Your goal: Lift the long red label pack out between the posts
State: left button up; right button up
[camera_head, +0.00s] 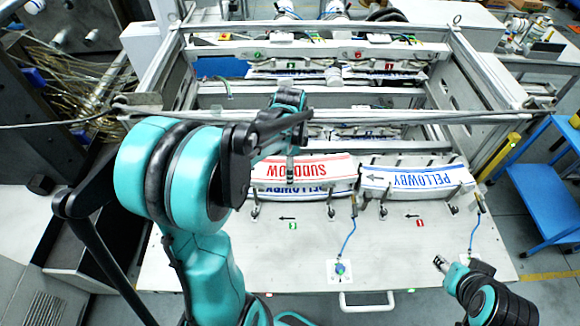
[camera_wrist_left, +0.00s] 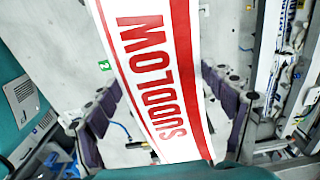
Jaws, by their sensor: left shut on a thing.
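The long red label pack (camera_head: 325,171), white with red lettering and red edge stripes, lies crosswise in the head view at the left lane of the magazine. My left gripper (camera_head: 290,172) comes down from above and is shut on it.
A blue-lettered pack (camera_head: 415,179) lies in the lane to the right. The pale front plate (camera_head: 250,255) is mostly clear, with a blue cable (camera_head: 349,240) and a handle (camera_head: 367,303). A metal rail (camera_head: 400,117) crosses behind the packs. A blue cart (camera_head: 545,190) stands at right.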

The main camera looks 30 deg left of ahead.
pick_arm(q)
jog(key=shift+r+p, duration=2.25)
jog(key=shift+r, duration=1.3)
